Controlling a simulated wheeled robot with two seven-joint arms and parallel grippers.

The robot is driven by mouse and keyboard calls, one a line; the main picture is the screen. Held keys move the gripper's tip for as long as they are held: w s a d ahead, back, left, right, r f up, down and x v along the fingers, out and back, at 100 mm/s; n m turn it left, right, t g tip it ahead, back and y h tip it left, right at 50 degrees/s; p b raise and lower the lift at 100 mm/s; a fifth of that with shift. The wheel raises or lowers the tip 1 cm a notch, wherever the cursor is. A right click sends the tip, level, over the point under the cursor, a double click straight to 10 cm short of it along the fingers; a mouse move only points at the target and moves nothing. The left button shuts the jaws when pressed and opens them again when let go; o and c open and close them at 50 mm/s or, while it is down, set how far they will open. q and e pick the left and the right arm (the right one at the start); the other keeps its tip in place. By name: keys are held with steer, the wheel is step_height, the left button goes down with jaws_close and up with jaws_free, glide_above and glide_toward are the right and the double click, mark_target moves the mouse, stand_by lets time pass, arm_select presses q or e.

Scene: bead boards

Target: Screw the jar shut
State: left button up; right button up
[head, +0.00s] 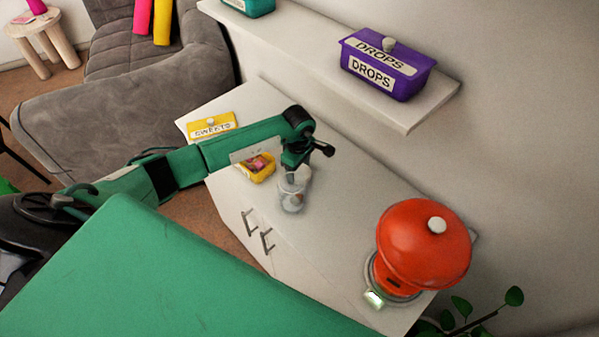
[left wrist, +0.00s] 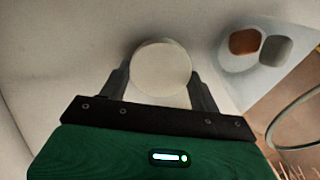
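A clear glass jar (head: 291,196) stands on the white cabinet top, just below my left gripper (head: 296,168). A round pale lid (left wrist: 162,70) lies between the two fingers of my left gripper (left wrist: 160,88) in the left wrist view, with a finger against each side. In the head view the lid is small and partly hidden by the fingers, at the jar's mouth; I cannot tell whether it is seated on the rim. My right gripper is in neither view.
On the cabinet (head: 345,215) are an open yellow box (head: 262,176), a yellow lid marked SWEETS (head: 212,125) and a large red-orange lidded container (head: 425,245). A purple DROPS box (head: 387,72) stands on the wall shelf (head: 310,50) above.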

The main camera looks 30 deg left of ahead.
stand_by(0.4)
arm_select(q)
steer(key=shift+w+d+r+b, duration=0.1)
steer(key=shift+r+b, duration=0.05)
steer(key=shift+b, duration=0.45)
step_height(320, 180, up, 7)
steer(key=b, duration=0.3)
steer(key=shift+d, duration=0.1)
steer(key=shift+w+d+b, duration=1.1)
steer(key=shift+d+b, duration=0.15)
steer(key=shift+d, duration=1.8)
steer(key=shift+w+d+b, duration=1.15)
steer(key=shift+d+b, duration=0.05)
steer(key=shift+d, duration=1.9)
steer(key=shift+w+d+b, duration=1.1)
steer(key=shift+d+b, duration=0.15)
steer(key=shift+d, duration=1.8)
steer(key=shift+s+f, duration=0.1)
steer(key=shift+f, duration=0.15)
